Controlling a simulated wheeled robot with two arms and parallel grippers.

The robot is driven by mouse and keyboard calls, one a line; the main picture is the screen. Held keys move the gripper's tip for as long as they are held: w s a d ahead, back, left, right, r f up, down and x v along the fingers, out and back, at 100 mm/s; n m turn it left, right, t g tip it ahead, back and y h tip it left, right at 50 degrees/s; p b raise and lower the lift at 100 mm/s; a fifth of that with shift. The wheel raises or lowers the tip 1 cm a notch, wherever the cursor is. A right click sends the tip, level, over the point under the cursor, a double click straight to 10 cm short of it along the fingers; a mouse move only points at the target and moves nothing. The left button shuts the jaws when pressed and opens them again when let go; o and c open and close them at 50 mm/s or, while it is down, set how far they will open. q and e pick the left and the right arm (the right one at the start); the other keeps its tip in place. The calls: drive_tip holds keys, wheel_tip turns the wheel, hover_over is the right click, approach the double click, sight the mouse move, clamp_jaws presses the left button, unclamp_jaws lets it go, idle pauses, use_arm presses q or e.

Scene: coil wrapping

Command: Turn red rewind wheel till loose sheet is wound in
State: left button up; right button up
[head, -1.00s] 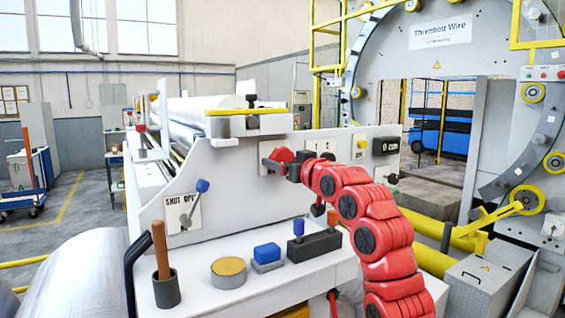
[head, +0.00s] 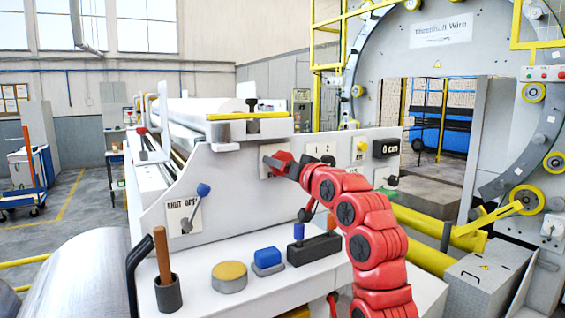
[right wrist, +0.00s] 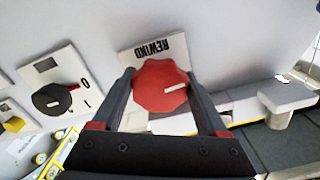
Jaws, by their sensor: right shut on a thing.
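The red rewind wheel (right wrist: 160,85) sits on a white plate lettered REWIND on the machine's panel. It is an octagonal knob with a pale pointer mark, and it shows partly in the head view (head: 284,158). My right gripper (right wrist: 160,78) has its fingers on either side of the wheel and is shut on it. In the head view my red right arm hides part of the wheel and plate. A black display (head: 386,148) to the right reads 0 cm. I cannot make out a loose sheet. My left gripper is not in view.
A blue-tipped lever (head: 202,190) stands on a plate at the left of the panel. The shelf in front holds a cup with a wooden handle (head: 163,250), a yellow-topped disc (head: 229,275) and a blue block (head: 268,257). A large silver roll (head: 80,280) lies at lower left.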

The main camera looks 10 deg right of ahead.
drive_tip(key=shift+r+m+p, duration=0.15)
drive_tip(key=shift+m+p, duration=0.3)
drive_tip(key=shift+m, duration=0.45)
drive_tip(key=m+p, duration=0.2)
drive_tip(key=m, duration=0.1)
drive_tip(key=shift+m, duration=0.4)
drive_tip(key=m+p, duration=0.2)
drive_tip(key=m, duration=0.1)
drive_tip(key=shift+a+r+m, duration=0.1)
drive_tip(key=shift+r+m, duration=0.05)
drive_tip(key=shift+m, duration=0.15)
drive_tip(key=m+p, duration=0.6)
drive_tip(key=shift+r, duration=0.1)
drive_tip(key=shift+m+p, duration=0.35)
drive_tip(key=shift+m, duration=0.55)
drive_tip(key=shift+f+m+p, duration=0.2)
drive_tip(key=shift+m+p, duration=0.15)
drive_tip(key=shift+m, duration=0.75)
